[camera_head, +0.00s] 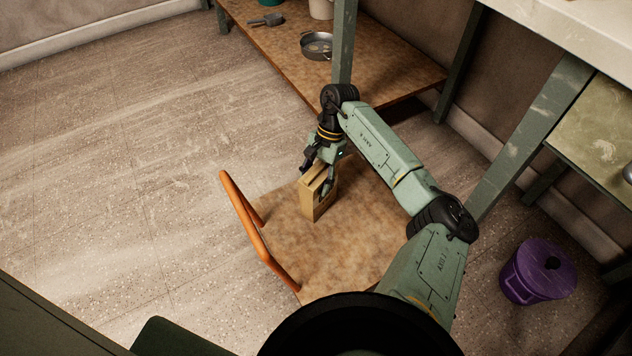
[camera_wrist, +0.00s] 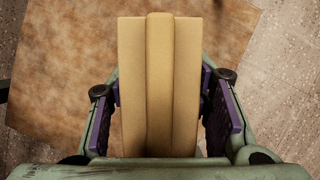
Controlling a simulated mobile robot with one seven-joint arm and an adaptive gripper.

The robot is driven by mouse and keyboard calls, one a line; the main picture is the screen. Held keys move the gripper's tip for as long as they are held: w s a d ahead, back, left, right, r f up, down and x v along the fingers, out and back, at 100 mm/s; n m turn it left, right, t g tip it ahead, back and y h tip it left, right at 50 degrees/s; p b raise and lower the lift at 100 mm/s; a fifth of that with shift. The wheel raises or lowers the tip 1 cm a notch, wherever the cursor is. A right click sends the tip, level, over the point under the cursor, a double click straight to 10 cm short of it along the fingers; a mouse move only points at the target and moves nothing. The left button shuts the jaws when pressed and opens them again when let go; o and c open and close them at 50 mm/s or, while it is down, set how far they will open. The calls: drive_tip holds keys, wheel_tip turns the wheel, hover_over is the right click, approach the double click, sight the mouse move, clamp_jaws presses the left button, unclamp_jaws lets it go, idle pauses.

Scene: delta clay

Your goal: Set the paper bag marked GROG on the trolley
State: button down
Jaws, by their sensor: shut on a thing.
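A tan paper bag (camera_head: 314,197) is upright between the fingers of my gripper (camera_head: 318,178), over the wooden deck of the trolley (camera_head: 330,245). My gripper is shut on the bag, with a finger pressed to each side. In the wrist view the bag (camera_wrist: 160,85) fills the space between the purple finger pads of my gripper (camera_wrist: 162,115). The trolley deck (camera_wrist: 60,100) shows below it. I cannot tell whether the bag's base touches the deck. No GROG marking can be read from these angles. The trolley has an orange handle (camera_head: 258,235) on its left side.
A low wooden shelf (camera_head: 400,75) stands behind, holding a metal pan (camera_head: 317,45), a dark scoop (camera_head: 266,20) and a pale container (camera_head: 321,8). A purple lidded bucket (camera_head: 538,271) stands on the floor at the right. The floor (camera_head: 110,150) left of the trolley is clear.

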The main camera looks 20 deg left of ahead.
drive_tip(key=shift+f, duration=0.15)
drive_tip(key=shift+f, duration=0.15)
drive_tip(key=c, duration=0.8)
unclamp_jaws()
drive_tip(key=p+v, duration=0.1)
drive_tip(key=v, duration=1.1)
drive_tip(key=shift+r+p, duration=0.2)
drive_tip(key=shift+p, duration=0.2)
